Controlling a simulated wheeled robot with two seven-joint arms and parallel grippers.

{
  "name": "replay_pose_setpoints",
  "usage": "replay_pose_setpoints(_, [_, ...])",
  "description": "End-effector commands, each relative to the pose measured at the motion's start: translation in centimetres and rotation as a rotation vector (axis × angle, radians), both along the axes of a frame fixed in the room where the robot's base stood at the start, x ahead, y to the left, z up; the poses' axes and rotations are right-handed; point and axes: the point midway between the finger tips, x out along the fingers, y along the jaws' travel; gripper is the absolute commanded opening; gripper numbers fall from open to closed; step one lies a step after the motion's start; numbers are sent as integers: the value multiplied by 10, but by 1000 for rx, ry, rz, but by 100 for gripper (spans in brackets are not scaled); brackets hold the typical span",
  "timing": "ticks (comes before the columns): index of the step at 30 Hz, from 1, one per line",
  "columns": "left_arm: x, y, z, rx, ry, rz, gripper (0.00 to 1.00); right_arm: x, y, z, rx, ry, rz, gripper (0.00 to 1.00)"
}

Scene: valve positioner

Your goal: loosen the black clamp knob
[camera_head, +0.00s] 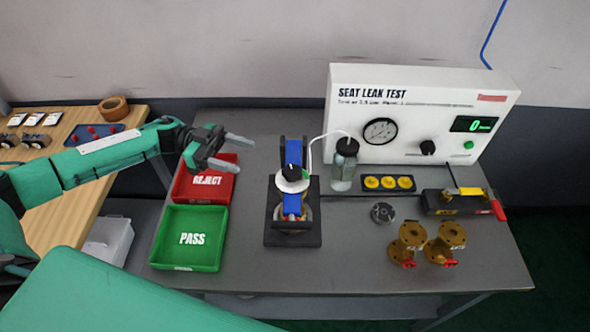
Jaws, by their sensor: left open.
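The black clamp knob (291,173) sits on a white round disc (292,184) at the middle of the clamp fixture. The fixture has a black base (272,236) and a blue upright bar (293,152) between black posts. Something brass-coloured shows low in the fixture, mostly hidden by the blue and white parts. My left gripper (243,155) is open and empty, to the left of the knob and apart from it, above the red reject tray. My right gripper is not in view.
The red REJECT tray (178,186) and green PASS tray (163,240) stand left of the fixture. A bottle (343,172) with a white tube stands right of it, before the SEAT LEAK TEST panel (440,149). Brass valves (408,241) stand farther right. The front table strip is clear.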

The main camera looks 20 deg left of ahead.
Motion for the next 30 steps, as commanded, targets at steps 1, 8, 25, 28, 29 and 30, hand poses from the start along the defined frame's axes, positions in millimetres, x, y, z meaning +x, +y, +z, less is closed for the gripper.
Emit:
replay_pose_setpoints(1, [0, -2, 0, -1, 0, -1, 60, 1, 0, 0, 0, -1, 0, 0])
replay_pose_setpoints(8, [-2, -34, 5, -4, -1, -4, 60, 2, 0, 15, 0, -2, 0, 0])
replay_pose_setpoints(25, [-6, -132, 2, -1, -1, -1, 60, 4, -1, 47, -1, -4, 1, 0])
replay_pose_setpoints(28, [-6, -136, 1, -1, -1, 0, 60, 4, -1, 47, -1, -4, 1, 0])
replay_pose_setpoints(29, [-6, -137, 1, -1, -1, 0, 60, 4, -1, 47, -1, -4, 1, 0])
replay_pose_setpoints(30, [-6, -138, 1, -1, -1, 0, 60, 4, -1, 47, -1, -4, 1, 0])
